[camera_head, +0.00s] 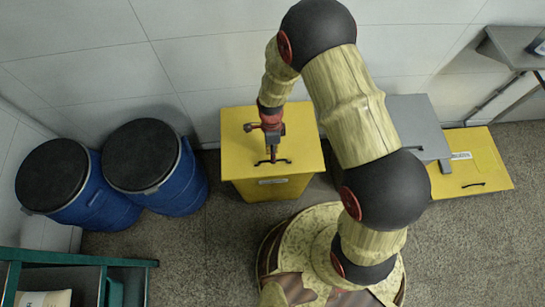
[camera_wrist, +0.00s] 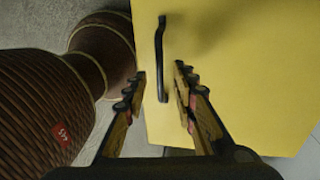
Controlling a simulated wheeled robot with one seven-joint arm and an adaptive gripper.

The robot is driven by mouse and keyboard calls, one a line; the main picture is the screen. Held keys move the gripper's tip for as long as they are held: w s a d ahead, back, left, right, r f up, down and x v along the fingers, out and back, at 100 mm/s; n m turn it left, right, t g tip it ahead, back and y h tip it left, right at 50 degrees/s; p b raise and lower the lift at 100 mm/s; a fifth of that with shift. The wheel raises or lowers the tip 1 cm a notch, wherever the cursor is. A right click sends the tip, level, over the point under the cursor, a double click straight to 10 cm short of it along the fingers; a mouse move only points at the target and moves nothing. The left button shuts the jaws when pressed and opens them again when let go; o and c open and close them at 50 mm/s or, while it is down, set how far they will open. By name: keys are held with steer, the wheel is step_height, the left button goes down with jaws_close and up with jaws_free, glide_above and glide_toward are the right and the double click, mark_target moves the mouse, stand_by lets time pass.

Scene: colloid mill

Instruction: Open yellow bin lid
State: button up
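A yellow bin stands against the wall left of my arm, its flat yellow lid (camera_head: 240,125) lying closed. A thin black bar handle (camera_head: 284,161) is near the lid's front edge. My gripper (camera_head: 271,156) is over this lid, pointing down at the handle, which it partly hides. In the wrist view my gripper (camera_wrist: 160,70) is open with nothing clamped. The black handle (camera_wrist: 159,45) shows there on the yellow lid (camera_wrist: 250,60), its lower end lined up between the two fingertips. I cannot tell how much height separates fingers and handle.
A second yellow bin (camera_head: 485,170) with a black handle is at the right, beside a grey bin (camera_head: 405,112) partly behind my arm. Two blue drums (camera_head: 180,185) with black lids stand at the left. A green-edged shelf (camera_head: 85,258) is at lower left.

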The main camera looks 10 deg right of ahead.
steer(key=shift+s+f, duration=0.2)
steer(key=shift+f, duration=0.8)
steer(key=shift+c, duration=1.2)
steer(key=c, duration=0.4)
jaws_close()
